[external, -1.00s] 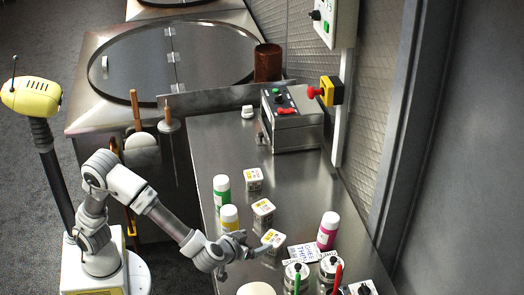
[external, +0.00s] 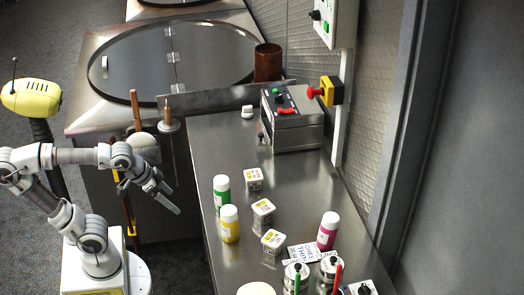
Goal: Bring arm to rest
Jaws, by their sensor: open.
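My arm (external: 45,190) is folded back over my base at the left in the external view. My gripper (external: 168,197) hangs in the air left of the steel counter (external: 212,153), pointing down and to the right. It is open, and nothing shows between its fingers. It is apart from the counter and from everything on it.
On the counter stand a green bottle (external: 222,194), a yellow bottle (external: 230,224), a pink bottle (external: 328,230) and white boxes (external: 263,211). Long-handled tools (external: 168,126) hang near the tandoor (external: 180,55), close beyond my gripper. A control box (external: 292,122) stands at the back.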

